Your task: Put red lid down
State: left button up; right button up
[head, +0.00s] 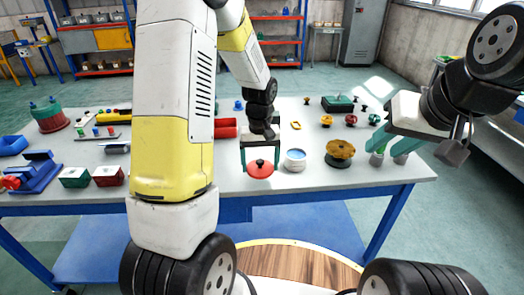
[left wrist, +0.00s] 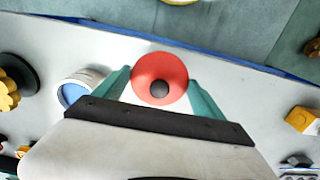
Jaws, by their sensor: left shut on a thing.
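The red lid (head: 261,170), a round disc with a small dark knob, is near the front edge of the workbench. My left gripper (head: 260,160) is shut on it, and in the left wrist view the lid (left wrist: 160,78) sits between the two teal fingers. I cannot tell whether the lid touches the table top. A white round container with a blue inside (head: 295,160) stands just right of the lid; it also shows in the left wrist view (left wrist: 76,92).
A yellow-brown knobbed wheel (head: 340,153) lies right of the container. A red part (head: 225,128) is behind and left of the lid. Green and red bins (head: 109,176) and blue parts fill the bench's left side. The grey bench top (head: 310,183) is clear near the front edge.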

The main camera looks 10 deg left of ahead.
pick_arm(q)
jog(key=w+a, duration=0.2)
jog(key=w, duration=0.1)
jog(key=w+a, duration=0.1)
jog(key=w, duration=0.1)
jog(key=shift+f, duration=2.05)
jog(key=shift+f, duration=0.1)
jog(key=o, duration=1.3)
jog(key=shift+w, duration=0.1)
